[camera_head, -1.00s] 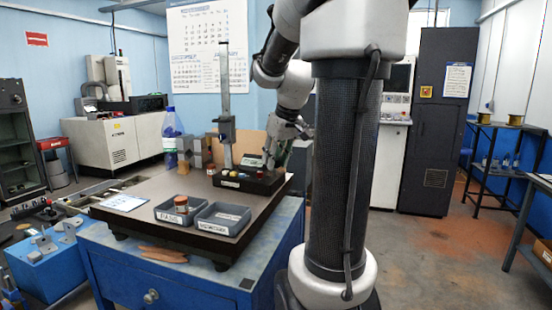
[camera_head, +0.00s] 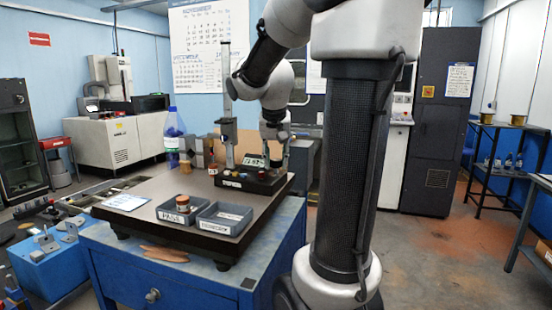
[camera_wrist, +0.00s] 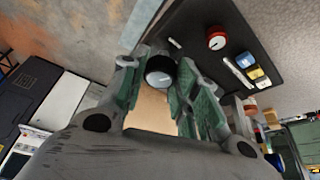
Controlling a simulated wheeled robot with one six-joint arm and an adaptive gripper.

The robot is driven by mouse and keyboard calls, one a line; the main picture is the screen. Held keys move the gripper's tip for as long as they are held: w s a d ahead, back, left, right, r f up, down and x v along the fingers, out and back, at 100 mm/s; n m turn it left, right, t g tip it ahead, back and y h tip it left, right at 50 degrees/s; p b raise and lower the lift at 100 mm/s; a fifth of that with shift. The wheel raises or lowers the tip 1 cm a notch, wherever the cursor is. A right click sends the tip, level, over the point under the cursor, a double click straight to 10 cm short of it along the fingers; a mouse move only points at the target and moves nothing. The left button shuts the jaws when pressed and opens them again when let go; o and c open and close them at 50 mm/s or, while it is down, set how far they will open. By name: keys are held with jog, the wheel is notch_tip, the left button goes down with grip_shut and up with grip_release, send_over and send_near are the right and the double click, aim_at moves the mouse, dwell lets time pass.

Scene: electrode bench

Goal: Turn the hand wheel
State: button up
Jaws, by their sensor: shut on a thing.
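In the wrist view, a round black piece (camera_wrist: 160,72) with a pale grey face sits between the green-padded fingers of my gripper (camera_wrist: 152,84). I cannot tell for sure that it is the hand wheel. The fingers are closed on its sides, one to its left and one to its right. It stands by the edge of a dark tray-like box (camera_wrist: 200,62). In the head view, my gripper (camera_head: 272,158) points down at the right end of that box (camera_head: 232,184); the held piece is hidden there.
A red-rimmed dial (camera_wrist: 217,38) and blue and yellow blocks (camera_wrist: 256,73) are on the box. A tall height gauge (camera_head: 227,100) stands close left of my gripper. Two grey bins (camera_head: 222,219) sit at the dark plate's front. A blue-capped bottle (camera_head: 172,130) stands behind.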

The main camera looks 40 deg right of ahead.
dwell(0.4)
jog(key=o, duration=1)
jog(key=v, duration=1.2)
jog(key=shift+w+d, duration=0.1)
